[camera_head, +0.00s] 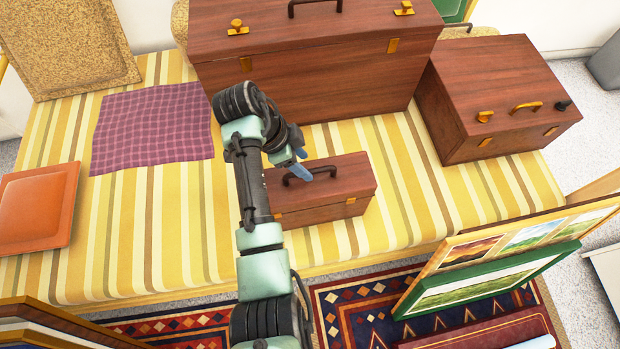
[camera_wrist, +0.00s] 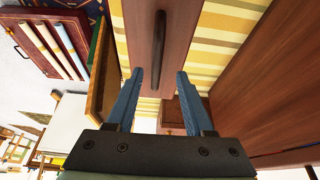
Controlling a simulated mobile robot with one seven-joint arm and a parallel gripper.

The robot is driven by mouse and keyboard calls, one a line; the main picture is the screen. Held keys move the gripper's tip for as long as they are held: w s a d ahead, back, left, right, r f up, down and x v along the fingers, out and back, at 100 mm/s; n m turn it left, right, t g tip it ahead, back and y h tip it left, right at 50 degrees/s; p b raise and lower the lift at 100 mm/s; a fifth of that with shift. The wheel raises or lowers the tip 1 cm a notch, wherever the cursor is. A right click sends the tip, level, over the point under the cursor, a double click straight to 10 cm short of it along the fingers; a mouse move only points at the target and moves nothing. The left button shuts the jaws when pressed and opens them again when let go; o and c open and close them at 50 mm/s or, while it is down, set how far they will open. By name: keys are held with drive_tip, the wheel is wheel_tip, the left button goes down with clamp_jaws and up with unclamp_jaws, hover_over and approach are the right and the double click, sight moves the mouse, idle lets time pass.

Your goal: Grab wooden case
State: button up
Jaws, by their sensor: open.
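Three wooden cases are on the striped bed (camera_head: 150,230). A small case (camera_head: 345,188) with a dark handle (camera_head: 312,173) lies in the middle, close to the front. A large case (camera_head: 330,80) stands behind it, and a medium case (camera_head: 500,95) with a brass handle is at the right. My gripper (camera_head: 303,168) is just over the small case, close to its handle. In the wrist view my gripper (camera_wrist: 158,82) has its two blue fingers apart with nothing between them. The small case's top (camera_wrist: 178,60) and dark handle (camera_wrist: 159,50) lie beyond the fingertips, in line with the gap.
A purple checked cloth (camera_head: 150,125) and an orange cushion (camera_head: 38,208) lie on the bed's left. Framed prints (camera_head: 490,280) lean at the front right beside the patterned rug (camera_head: 365,310). The large case stands close behind my gripper.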

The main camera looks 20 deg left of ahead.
sight(310, 170)
drive_tip(key=x, duration=0.3)
drive_tip(key=b+x, duration=0.1)
drive_tip(key=shift+s+d+f, duration=0.1)
drive_tip(key=shift+s+f, duration=0.1)
drive_tip(key=shift+f, duration=0.05)
drive_tip(key=shift+c, duration=0.3)
clamp_jaws()
idle(0.8)
drive_tip(key=shift+w+r, duration=0.1)
drive_tip(key=shift+r, duration=0.15)
